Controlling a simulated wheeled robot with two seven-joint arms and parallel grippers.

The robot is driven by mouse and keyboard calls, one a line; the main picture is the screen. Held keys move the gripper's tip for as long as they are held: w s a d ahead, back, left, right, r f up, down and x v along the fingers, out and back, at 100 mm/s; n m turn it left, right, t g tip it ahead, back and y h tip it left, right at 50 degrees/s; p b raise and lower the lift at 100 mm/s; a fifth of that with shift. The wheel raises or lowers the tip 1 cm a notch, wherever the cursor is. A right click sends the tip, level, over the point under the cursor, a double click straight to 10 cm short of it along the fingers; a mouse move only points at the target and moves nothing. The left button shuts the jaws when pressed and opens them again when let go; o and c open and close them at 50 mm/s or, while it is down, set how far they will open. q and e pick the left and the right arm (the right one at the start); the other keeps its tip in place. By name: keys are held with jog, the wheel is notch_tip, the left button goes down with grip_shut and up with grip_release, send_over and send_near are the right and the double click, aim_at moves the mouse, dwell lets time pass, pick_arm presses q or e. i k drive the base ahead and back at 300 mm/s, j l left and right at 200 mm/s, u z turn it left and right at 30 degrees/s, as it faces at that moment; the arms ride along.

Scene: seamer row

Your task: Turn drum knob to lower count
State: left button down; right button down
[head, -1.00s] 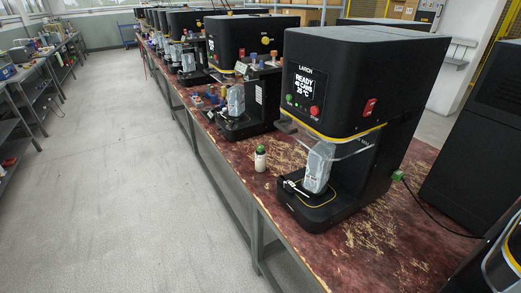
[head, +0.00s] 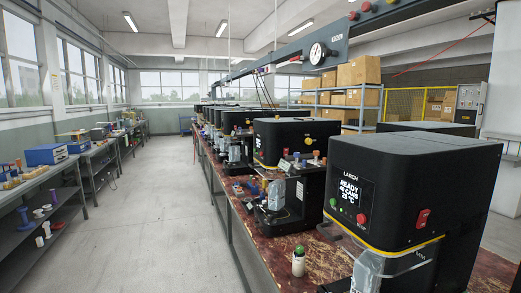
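The nearest black seamer (head: 400,190) stands at the right on a worn red bench. Its front screen (head: 349,191) reads READY, a number of cans that looks like 46, and 25 °C. Below the screen are a green button (head: 333,202) and a red button (head: 361,218). A red switch (head: 423,219) is on its side. A yellow knob (head: 308,140) shows on the second seamer (head: 290,138). I cannot tell which control, if any, is the drum knob. Neither of my grippers is in view.
More seamers recede along the bench (head: 262,255). An overhead beam (head: 400,28) carries a round gauge (head: 318,53). Workbenches (head: 60,175) line the left wall. The grey floor (head: 165,220) between is clear.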

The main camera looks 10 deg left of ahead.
aim_at(300, 249)
jog(key=j+z, duration=0.15)
jog(key=j, duration=0.85)
jog(key=j+z, duration=0.2)
jog(key=j, duration=0.75)
jog(key=k+j+z, duration=0.15)
jog(key=j, duration=0.85)
jog(key=i, duration=0.05)
